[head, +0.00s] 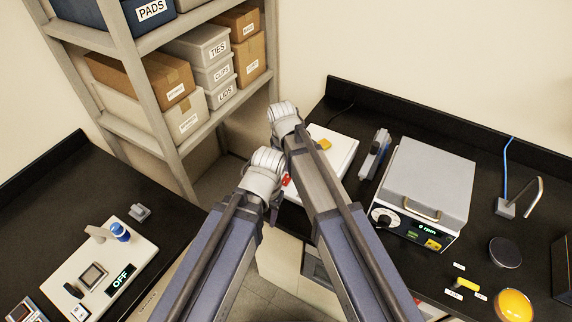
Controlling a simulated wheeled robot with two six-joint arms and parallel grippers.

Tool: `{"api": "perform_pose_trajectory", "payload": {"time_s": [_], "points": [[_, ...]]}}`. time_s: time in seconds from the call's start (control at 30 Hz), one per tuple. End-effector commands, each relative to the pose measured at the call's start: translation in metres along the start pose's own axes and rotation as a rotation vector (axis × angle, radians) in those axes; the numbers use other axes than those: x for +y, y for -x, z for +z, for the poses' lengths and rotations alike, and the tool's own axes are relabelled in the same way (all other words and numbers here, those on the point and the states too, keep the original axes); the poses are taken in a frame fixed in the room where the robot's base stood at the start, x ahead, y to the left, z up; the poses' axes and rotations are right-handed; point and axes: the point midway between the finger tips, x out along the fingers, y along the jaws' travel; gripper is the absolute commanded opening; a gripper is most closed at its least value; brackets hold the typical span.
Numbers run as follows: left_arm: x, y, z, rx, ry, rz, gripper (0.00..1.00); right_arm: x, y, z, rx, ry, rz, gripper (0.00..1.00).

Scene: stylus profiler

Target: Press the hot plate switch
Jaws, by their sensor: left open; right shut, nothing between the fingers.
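A flat white unit (342,146) sits on the right-hand bench, partly hidden behind my arms. A yellow-orange piece (324,144) lies on its top, and a small red part (286,180) shows at its left. I cannot tell whether this unit is the hot plate or whether the red part is its switch. Another white unit (62,265) on the left bench has a display reading OFF (119,281). My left gripper (268,160) is open, close to the red part; contact cannot be told. My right gripper (284,112) is shut and empty, farther back. Both sets of fingertips are mostly hidden.
A grey-lidded machine (431,172) reading 0 rpm stands right of the white unit, with a blue-grey handheld tool (376,153) between them. A shelf (160,125) with boxes stands at the back left. An orange dome (513,304) is at the lower right.

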Motion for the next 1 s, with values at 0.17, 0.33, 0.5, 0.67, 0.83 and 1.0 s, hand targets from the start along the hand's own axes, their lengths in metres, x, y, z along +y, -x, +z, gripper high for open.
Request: {"api": "perform_pose_trajectory", "payload": {"time_s": [0.17,0.33,0.5,0.67,0.83,1.0], "points": [[0.003,-0.033,-0.002,0.000,0.001,0.000,0.50,-0.001,-0.033,0.000,0.000,0.000,0.000,0.00],[0.004,-0.046,-0.003,0.000,0.002,0.000,0.50,0.000,-0.047,0.000,0.000,0.000,0.000,0.00],[0.004,-0.047,-0.003,0.000,0.003,0.000,0.50,0.000,-0.048,0.000,0.000,0.000,0.000,0.00],[0.004,-0.047,-0.003,0.000,0.002,0.000,0.50,0.000,-0.047,0.000,0.000,0.000,0.000,0.00],[0.005,-0.051,-0.003,0.000,0.002,0.000,0.50,0.001,-0.051,0.000,0.000,0.000,0.000,0.00],[0.005,-0.050,-0.003,0.000,0.002,0.000,0.50,0.001,-0.051,0.000,-0.001,0.000,-0.001,0.00]]}}
